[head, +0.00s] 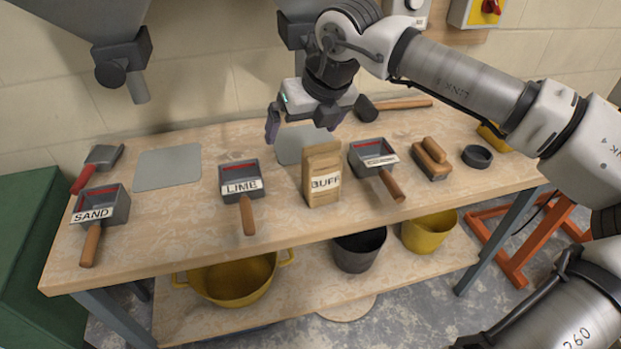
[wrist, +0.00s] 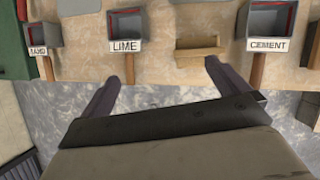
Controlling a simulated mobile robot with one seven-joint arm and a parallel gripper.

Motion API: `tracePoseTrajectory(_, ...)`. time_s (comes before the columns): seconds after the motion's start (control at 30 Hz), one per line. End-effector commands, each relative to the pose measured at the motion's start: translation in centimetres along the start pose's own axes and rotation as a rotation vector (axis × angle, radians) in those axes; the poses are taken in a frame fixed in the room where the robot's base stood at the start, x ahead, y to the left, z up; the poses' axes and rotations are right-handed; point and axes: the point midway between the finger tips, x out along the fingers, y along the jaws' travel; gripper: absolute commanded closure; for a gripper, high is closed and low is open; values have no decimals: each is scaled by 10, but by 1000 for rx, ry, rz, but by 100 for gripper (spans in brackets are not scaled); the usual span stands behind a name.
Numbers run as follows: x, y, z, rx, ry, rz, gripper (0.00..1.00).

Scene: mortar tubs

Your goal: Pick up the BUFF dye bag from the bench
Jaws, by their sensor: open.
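The BUFF dye bag (head: 321,190) is a tan paper bag standing upright on the bench (head: 270,222), its label facing the head camera. In the wrist view a tan shape that appears to be the bag (wrist: 197,43) lies between the LIME and CEMENT scoops, beyond my right-hand fingertip. My gripper (head: 302,123) is open and empty, raised above the bench and apart from the bag, higher in the head picture. In the wrist view my gripper (wrist: 160,76) has its two fingers spread wide with nothing between them.
The LIME scoop (head: 240,174) stands left of the bag and the CEMENT scoop (wrist: 268,22) close on its right. The SAND scoop (head: 117,205) is at far left. A brown-topped float (head: 432,160) and dark ring (head: 477,156) lie right. Grey hoppers (head: 68,28) hang above.

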Motion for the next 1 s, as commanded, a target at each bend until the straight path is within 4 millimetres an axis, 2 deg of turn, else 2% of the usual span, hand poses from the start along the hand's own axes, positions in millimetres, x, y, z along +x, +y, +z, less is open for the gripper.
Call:
tracePoseTrajectory(0.03,-5,-22,-6,34,17,-62,0)
tracePoseTrajectory(0.1,-9,-40,-12,63,33,-117,0)
tracePoseTrajectory(0.2,-7,-52,-16,79,44,-148,0)
tracePoseTrajectory(0.27,0,-54,-17,81,45,-149,0)
tracePoseTrajectory(0.6,62,-60,-19,79,43,-144,0)
tracePoseTrajectory(0.87,81,-61,-19,77,43,-142,0)
tracePoseTrajectory(1.0,102,-62,-18,77,44,-140,0)
